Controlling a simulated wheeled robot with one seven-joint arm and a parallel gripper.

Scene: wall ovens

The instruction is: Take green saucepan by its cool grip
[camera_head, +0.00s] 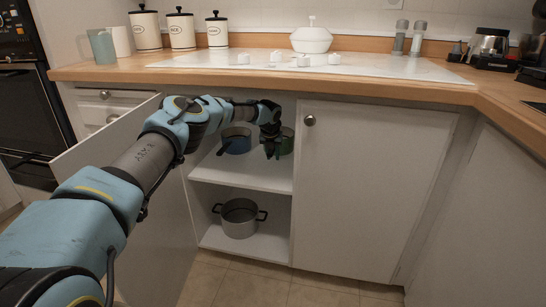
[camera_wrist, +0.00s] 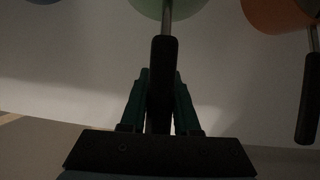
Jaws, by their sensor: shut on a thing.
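The green saucepan (camera_head: 287,142) stands on the upper shelf of the open cabinet, partly hidden behind my gripper (camera_head: 270,146). In the wrist view a strip of the green saucepan's body (camera_wrist: 167,8) shows at the top, with its black handle pointing toward me. My gripper (camera_wrist: 161,82) has one finger on each side of that black grip and is shut on it. The far part of the saucepan is out of the wrist view.
A blue pan (camera_head: 237,141) stands left on the same shelf. An orange pan (camera_wrist: 275,14) with a black handle is close on the right in the wrist view. A grey pot (camera_head: 239,217) sits on the lower shelf. The cabinet door (camera_head: 150,215) stands open at left.

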